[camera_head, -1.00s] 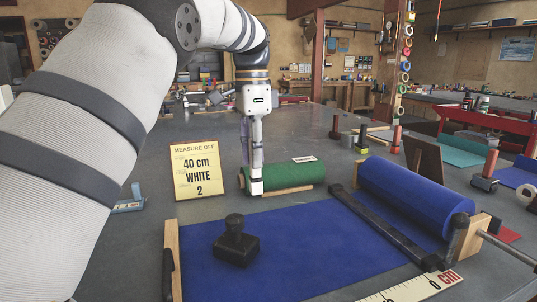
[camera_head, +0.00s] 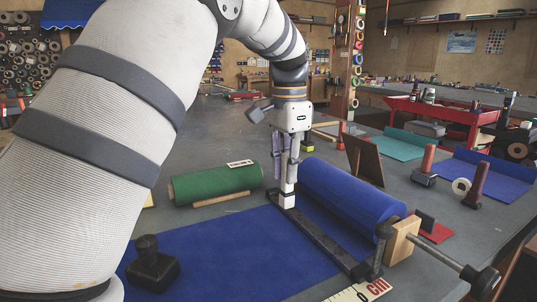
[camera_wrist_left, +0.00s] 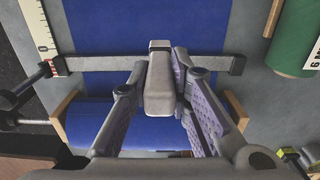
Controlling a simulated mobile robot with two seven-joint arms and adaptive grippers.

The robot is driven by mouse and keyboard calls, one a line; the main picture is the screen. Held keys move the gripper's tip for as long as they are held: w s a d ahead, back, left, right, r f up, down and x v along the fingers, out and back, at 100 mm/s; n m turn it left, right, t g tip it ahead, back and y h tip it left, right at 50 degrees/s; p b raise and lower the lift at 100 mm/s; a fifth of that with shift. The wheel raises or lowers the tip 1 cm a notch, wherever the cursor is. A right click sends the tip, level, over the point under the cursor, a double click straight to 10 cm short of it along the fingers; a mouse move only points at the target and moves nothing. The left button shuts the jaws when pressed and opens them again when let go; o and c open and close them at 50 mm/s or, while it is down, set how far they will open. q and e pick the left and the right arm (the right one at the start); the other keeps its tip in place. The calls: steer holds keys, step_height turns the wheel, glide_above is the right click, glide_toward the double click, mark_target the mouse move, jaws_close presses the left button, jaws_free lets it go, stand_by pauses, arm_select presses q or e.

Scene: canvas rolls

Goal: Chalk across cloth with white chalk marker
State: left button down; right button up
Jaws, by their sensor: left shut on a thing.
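The blue cloth (camera_head: 240,250) lies flat on the table, running from the blue roll (camera_head: 350,195), and its visible surface is plain blue. A dark bar (camera_head: 318,236) lies across it beside the roll. My left gripper (camera_head: 286,178) is shut on the white chalk marker (camera_head: 287,201), which points down at the bar's far end. In the left wrist view the marker (camera_wrist_left: 159,90) sits between the fingers and overlaps the bar (camera_wrist_left: 105,63); I cannot tell whether it touches. My right gripper is not in view.
A green roll (camera_head: 215,182) lies beyond the cloth. A black weight (camera_head: 151,266) stands on the cloth at the front left. A ruler strip (camera_head: 362,291) lies at the front edge. A rod with a black knob (camera_head: 482,279) sticks out at the right. An upright brown board (camera_head: 364,160) stands behind the roll.

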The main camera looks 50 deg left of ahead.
arm_select(q)
steer(key=s+d, duration=0.4)
steer(key=d, duration=0.9)
steer(key=f, duration=0.5)
steer(key=shift+w+d+p, duration=0.1)
steer(key=shift+w+p, duration=0.1)
steer(key=shift+p, duration=0.15)
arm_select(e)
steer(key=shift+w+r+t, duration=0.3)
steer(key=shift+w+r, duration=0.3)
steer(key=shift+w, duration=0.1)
arm_select(q)
steer(key=shift+f, duration=0.6)
steer(key=shift+w+d, duration=0.15)
steer(key=shift+w, duration=0.4)
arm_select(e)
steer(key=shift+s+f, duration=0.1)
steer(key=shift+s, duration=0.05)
arm_select(q)
steer(key=shift+w+a, duration=0.25)
steer(key=shift+a, duration=0.45)
steer(key=shift+w+a, duration=0.2)
steer(key=shift+a, duration=0.55)
